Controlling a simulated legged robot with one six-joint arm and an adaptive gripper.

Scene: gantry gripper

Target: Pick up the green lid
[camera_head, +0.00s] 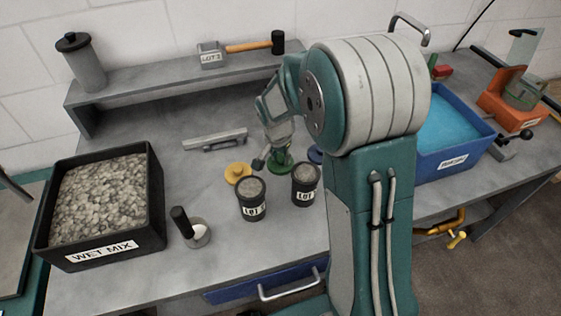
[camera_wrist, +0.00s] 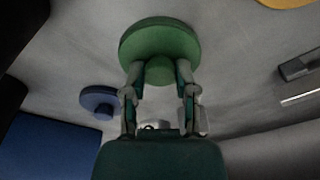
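The green lid (camera_head: 281,168) lies on the grey bench behind the two dark cups, with a round knob on top. In the wrist view the green lid (camera_wrist: 160,38) is at the top centre, its knob between my fingertips. My gripper (camera_wrist: 160,76) is open, one finger on each side of the knob, with small gaps showing. In the head view my gripper (camera_head: 270,158) is at the lid, partly hidden by my arm. A yellow lid (camera_head: 238,173) lies to the left and a blue lid (camera_head: 315,154) to the right, partly hidden by my arm.
Two filled cups (camera_head: 252,203) (camera_head: 305,190) stand in front of the lid. A grey bar with a handle (camera_head: 215,139) lies behind left. A black WET MIX bin (camera_head: 155,215) is at left, a blue bin (camera_head: 470,155) at right. A raised shelf (camera_head: 150,88) runs behind.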

